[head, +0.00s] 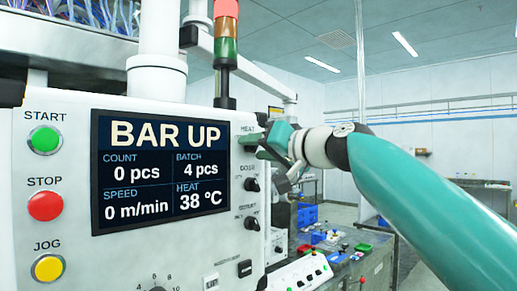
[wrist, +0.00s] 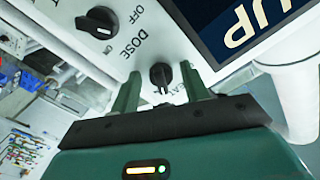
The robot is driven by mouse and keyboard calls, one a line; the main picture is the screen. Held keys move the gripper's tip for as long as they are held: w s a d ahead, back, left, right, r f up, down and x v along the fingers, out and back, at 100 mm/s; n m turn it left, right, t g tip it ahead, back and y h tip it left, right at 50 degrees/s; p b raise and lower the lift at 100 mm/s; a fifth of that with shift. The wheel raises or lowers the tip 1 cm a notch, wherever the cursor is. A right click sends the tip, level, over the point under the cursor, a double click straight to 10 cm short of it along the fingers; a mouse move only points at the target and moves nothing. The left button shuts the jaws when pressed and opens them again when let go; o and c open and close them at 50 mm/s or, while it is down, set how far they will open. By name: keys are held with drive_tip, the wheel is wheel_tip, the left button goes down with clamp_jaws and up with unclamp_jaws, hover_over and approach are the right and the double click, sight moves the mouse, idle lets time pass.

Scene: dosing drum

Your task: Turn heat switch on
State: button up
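The heat switch is a black rotary knob (wrist: 160,75) on the white panel, seen between my fingers in the wrist view. In the head view its HEAT label (head: 248,128) shows, but my gripper (head: 262,142) covers most of the knob. My gripper (wrist: 162,90) has its two green fingers apart, one on each side of the knob, with a visible gap on both sides. The fingertips are close to the panel. The knob's ON and OFF marks are hidden, so its setting cannot be read.
The dose knob (wrist: 100,20) sits beside the heat knob, and shows below it in the head view (head: 252,184). Another knob (head: 252,223) is lower down. The screen (head: 160,171) reads BAR UP and heat 38 °C. Start, stop and jog buttons are at left.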

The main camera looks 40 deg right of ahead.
drive_tip(key=shift+s, duration=0.1)
drive_tip(key=s, duration=1.3)
drive_tip(key=shift+s+d, duration=0.2)
drive_tip(key=shift+s, duration=0.1)
drive_tip(key=w+a+f+n+g+y, duration=0.1)
drive_tip(key=w+a+f+n+g, duration=0.2)
drive_tip(key=a+f, duration=0.65)
drive_tip(key=w+a+f+g+y, duration=0.1)
drive_tip(key=w+a+f+g, duration=0.3)
drive_tip(key=a+f, duration=0.55)
drive_tip(key=s+a+f+n+g+h, duration=0.1)
drive_tip(key=a+f, duration=0.1)
drive_tip(key=f, duration=0.7)
drive_tip(key=s+a+f+n+g, duration=0.1)
drive_tip(key=a+f+g, duration=0.1)
drive_tip(key=f, duration=0.7)
drive_tip(key=s+a+f+g+h, duration=0.1)
drive_tip(key=a+f, duration=0.3)
drive_tip(key=f, duration=0.6)
drive_tip(key=shift+s+n+g+h, duration=0.3)
drive_tip(key=shift+s+n+g, duration=0.1)
drive_tip(key=shift+s+g, duration=0.25)
drive_tip(key=shift+w+a, duration=0.1)
drive_tip(key=shift+w, duration=0.05)
